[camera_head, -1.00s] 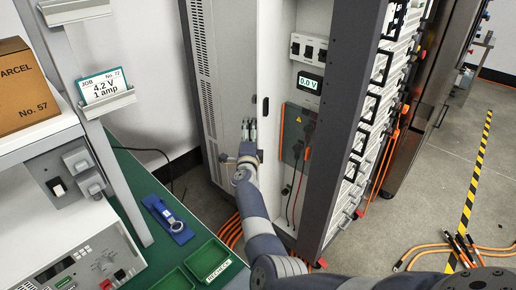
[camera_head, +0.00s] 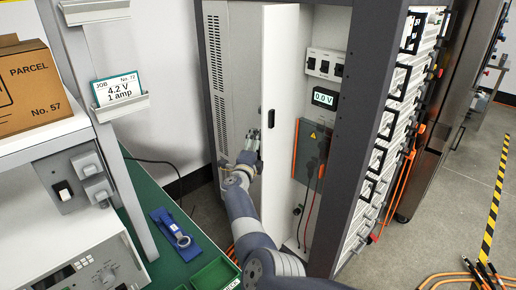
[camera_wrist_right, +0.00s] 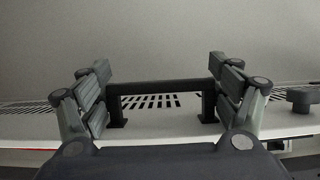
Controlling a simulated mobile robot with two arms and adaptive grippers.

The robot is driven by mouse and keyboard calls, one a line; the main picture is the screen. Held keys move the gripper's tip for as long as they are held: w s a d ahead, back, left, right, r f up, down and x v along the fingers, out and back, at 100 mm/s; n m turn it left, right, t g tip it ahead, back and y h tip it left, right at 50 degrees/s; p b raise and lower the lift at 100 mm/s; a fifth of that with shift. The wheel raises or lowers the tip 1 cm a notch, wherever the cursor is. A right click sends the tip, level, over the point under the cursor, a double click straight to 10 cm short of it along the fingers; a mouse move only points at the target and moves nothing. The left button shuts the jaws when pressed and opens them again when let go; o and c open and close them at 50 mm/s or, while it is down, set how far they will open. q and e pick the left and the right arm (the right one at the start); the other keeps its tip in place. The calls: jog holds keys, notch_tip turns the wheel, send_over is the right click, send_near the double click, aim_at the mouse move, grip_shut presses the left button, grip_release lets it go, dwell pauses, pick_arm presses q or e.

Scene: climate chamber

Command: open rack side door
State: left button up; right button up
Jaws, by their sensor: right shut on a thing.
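The rack side door (camera_head: 285,70) is a tall pale panel on the rack's left side and stands swung open, so the inside of the rack shows. A black latch piece (camera_head: 271,118) sits at its edge. My right gripper (camera_head: 250,146) is at the door's grey face at mid height. In the right wrist view the black bar handle (camera_wrist_right: 160,87) lies between the fingers of my right gripper (camera_wrist_right: 160,100), which is shut on it. Head-view detail of the grip is too small to tell. My left gripper is not in view.
Inside the rack (camera_head: 375,70) are a display (camera_head: 325,97) and an orange-edged box (camera_head: 312,150) with cables. A green bench (camera_head: 150,195) with a blue tool (camera_head: 172,234) stands close on the left, beside a shelf with a parcel (camera_head: 28,88). Orange cables (camera_head: 475,272) lie on the floor at right.

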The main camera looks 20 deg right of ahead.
jog(key=shift+w+a, duration=0.1)
jog(key=shift+a, duration=0.2)
jog(key=o, duration=1.4)
jog(key=shift+o, duration=0.2)
jog(key=shift+d, duration=0.25)
